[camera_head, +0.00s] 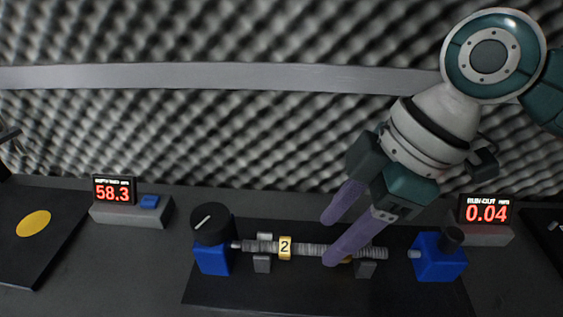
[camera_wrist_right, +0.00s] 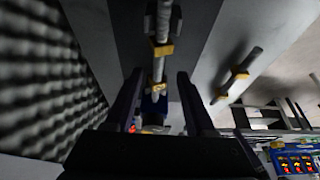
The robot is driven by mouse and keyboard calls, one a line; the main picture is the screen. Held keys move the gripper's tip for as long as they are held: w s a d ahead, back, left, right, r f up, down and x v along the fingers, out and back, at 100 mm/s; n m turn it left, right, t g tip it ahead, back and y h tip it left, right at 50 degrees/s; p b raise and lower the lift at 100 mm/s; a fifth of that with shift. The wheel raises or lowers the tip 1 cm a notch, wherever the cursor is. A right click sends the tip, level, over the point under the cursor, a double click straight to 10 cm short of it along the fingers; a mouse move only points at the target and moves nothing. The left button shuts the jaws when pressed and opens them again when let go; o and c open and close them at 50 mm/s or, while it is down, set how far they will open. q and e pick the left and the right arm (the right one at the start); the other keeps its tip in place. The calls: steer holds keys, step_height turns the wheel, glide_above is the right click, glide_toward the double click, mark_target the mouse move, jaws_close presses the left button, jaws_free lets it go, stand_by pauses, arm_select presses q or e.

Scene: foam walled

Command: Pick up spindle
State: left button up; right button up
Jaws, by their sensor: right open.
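The spindle (camera_head: 312,249) is a grey ridged rod with a yellow band marked 2. It lies level on two small grey supports, between a blue block with a black dial (camera_head: 213,257) and another blue block (camera_head: 438,257). My right gripper (camera_head: 329,241) is open, its purple fingers pointing down over the spindle right of the band. The fingers hide part of the rod. In the right wrist view, a light rod with yellow bands (camera_wrist_right: 160,50) runs between the open fingers (camera_wrist_right: 159,76); contact cannot be told. My left gripper is not clearly visible.
A dark mat (camera_head: 300,292) lies under the fixture. A left display (camera_head: 113,190) reads 58.3; a right display (camera_head: 485,212) reads 0.04. A black panel with a yellow disc (camera_head: 34,223) is at left. Another rod (camera_wrist_right: 240,72) shows in the wrist view. Foam walls stand behind.

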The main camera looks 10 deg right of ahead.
mark_target(319, 247)
steer(key=x, duration=0.4)
steer(key=shift+w, duration=0.1)
jaws_close()
steer(key=shift+r, duration=0.1)
stand_by(1.2)
